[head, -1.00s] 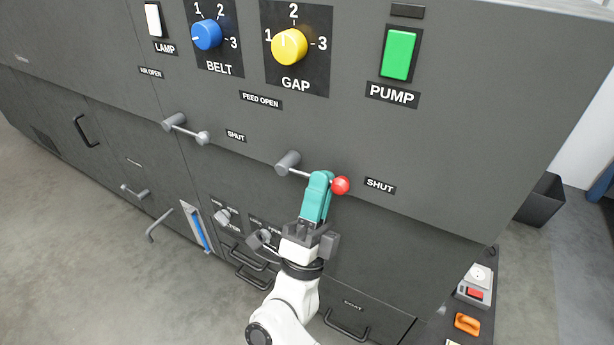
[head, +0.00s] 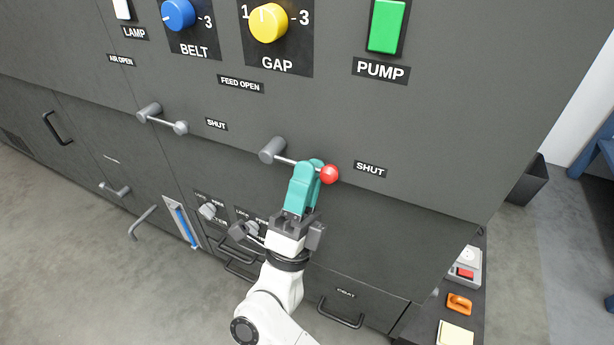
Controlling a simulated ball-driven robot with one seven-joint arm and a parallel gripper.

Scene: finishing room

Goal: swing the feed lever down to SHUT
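The feed lever (head: 287,161) is a grey rod on a round pivot with a red ball (head: 329,174) at its end. It points right and slightly down in the picture, its ball just left of and a little below the SHUT label (head: 370,169). The FEED OPEN label (head: 240,84) is above the pivot. My gripper (head: 311,170) is at the rod, its teal fingers right beside the ball. The fingers are close together and hide the outer part of the rod. I cannot tell whether they are clamped on it.
A similar lever (head: 163,120) for air is to the left. Above are the blue BELT knob (head: 178,15), yellow GAP knob (head: 268,23) and green PUMP switch (head: 386,25). Small knobs (head: 208,210) and drawer handles (head: 341,317) are below. A side shelf (head: 428,318) is at right.

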